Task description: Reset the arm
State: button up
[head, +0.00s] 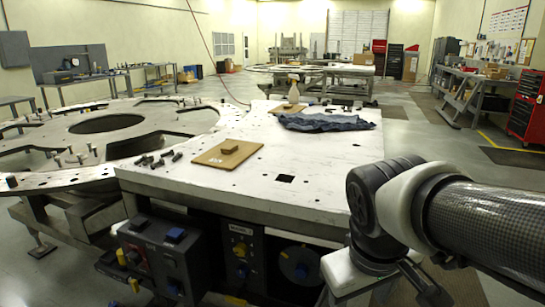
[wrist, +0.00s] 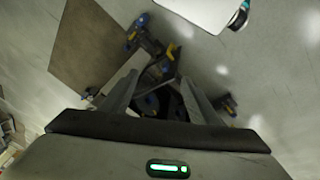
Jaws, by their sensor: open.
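My arm (head: 480,225) reaches in from the right edge of the head view, in front of the white-topped table (head: 320,170). Its dark elbow-like joint is near the table's front right corner, and the lower part of the arm runs out of the bottom of the picture. My gripper (wrist: 160,95) shows in the wrist view with its two fingers apart and nothing between them. It points down toward the floor, above dark parts with blue and yellow pieces that look like my own base. In the head view the fingers cannot be made out clearly.
A large ring-shaped plate (head: 60,140) is at left. A red cabinet (head: 527,105) stands at right.

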notch_tip(320, 180, up, 24)
jog(key=s+m+t+y+p, duration=0.1)
jog(key=s+m+t+p, duration=0.1)
jog(key=p, duration=1.8)
jog(key=shift+m+p, duration=0.4)
jog(key=shift+m, duration=0.3)
jog(key=shift+a, duration=0.1)
